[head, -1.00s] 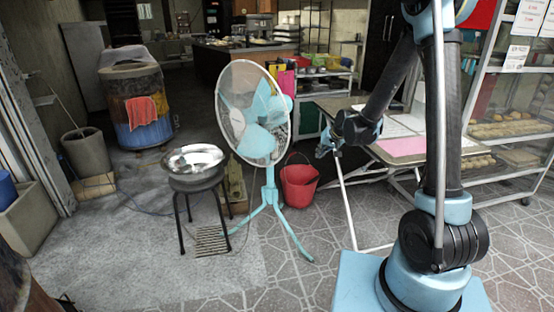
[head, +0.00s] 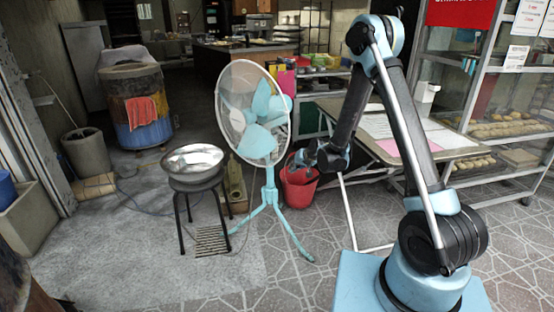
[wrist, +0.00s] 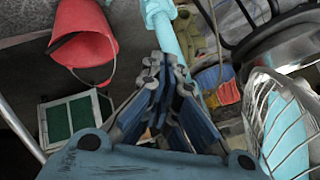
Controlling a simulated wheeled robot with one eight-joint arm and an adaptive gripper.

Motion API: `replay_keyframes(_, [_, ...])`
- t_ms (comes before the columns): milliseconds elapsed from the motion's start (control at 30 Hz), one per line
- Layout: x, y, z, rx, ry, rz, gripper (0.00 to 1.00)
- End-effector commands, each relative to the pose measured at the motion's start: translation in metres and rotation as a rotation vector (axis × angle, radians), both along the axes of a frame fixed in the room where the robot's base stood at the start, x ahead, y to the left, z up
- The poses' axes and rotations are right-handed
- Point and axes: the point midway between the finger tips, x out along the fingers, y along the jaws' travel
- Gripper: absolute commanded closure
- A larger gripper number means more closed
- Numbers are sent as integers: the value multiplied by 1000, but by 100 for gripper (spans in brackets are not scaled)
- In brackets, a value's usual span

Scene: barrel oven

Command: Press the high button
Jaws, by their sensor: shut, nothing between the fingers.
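A light-blue standing fan (head: 256,110) stands on a tripod base in the middle of the head view, its pole (head: 270,190) upright. In the wrist view, the pole (wrist: 162,25) runs just beyond my fingertips, and the fan's wire cage (wrist: 285,125) fills the lower right. No high button can be made out in either view. My gripper (wrist: 166,66) is shut and empty. In the head view, my gripper (head: 297,160) is just right of the fan pole, in front of the red bucket. I cannot tell whether it touches the pole.
A red bucket (head: 299,192) stands behind the fan's right side. A metal bowl (head: 193,160) rests on a black stool (head: 181,215) to the left. A table with sheets (head: 440,139) and a glass shelf of bread (head: 505,115) stand right. The front floor is clear.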

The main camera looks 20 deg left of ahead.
Motion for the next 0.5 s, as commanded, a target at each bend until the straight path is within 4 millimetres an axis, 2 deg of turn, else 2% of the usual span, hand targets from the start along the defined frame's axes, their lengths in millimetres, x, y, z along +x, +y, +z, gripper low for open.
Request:
replay_keyframes(267, [5, 8, 0, 0, -1, 1, 100])
replay_keyframes(500, [18, 32, 0, 0, -1, 1, 100])
